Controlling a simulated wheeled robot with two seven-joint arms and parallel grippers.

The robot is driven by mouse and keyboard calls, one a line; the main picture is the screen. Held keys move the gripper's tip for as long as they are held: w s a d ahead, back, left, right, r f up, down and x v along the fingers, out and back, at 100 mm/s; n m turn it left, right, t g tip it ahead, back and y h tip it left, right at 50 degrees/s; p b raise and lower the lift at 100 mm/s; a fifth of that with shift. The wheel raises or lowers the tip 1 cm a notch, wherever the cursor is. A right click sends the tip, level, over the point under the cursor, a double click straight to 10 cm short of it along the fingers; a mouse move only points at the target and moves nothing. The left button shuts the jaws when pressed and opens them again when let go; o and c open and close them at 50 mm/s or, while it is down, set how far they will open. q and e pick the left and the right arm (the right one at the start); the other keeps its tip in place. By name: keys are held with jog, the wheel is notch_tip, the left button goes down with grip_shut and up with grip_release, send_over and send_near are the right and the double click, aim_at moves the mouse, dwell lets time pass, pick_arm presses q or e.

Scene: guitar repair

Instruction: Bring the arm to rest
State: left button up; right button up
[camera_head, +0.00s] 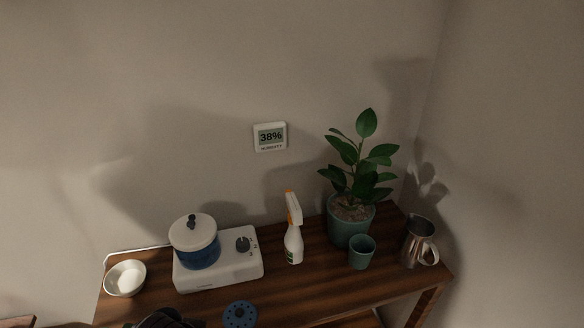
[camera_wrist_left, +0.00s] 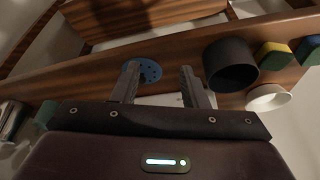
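My left gripper (camera_wrist_left: 160,75) shows in the left wrist view with its two grey fingers spread apart. Nothing is held between them. A blue disc with small holes (camera_wrist_left: 148,70) lies on the wood beyond the fingertips, partly behind the left finger. The disc also shows near the bottom edge of the head view (camera_head: 240,314). A dark shape at the bottom edge of the head view, left of the disc, is cut off, and I cannot tell if it is my arm. My right gripper is in neither view.
The wooden bench (camera_head: 310,290) carries a white bowl (camera_head: 125,279), a white hot plate (camera_head: 218,268) with a blue pot (camera_head: 197,252), a spray bottle (camera_head: 293,243), a potted plant (camera_head: 349,222), a green cup (camera_head: 362,252) and a metal pitcher (camera_head: 416,243). A dark cylinder (camera_wrist_left: 230,66) stands right of the fingers.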

pick_arm(q)
jog(key=s+a+f+m+g, duration=0.1)
jog(key=s+a+f, duration=0.15)
jog(key=f, duration=1.45)
jog(key=s+a+f+g, duration=0.1)
jog(key=s+f, duration=0.3)
jog(key=f, duration=1.4)
jog(key=s+a+f+g, duration=0.1)
jog(key=s+a+f, duration=0.1)
jog(key=s+f, duration=1.2)
jog(key=s, duration=0.3)
jog(key=shift+s+a+f, duration=0.2)
jog(key=shift+s+a, duration=0.2)
jog(key=shift+s, duration=0.15)
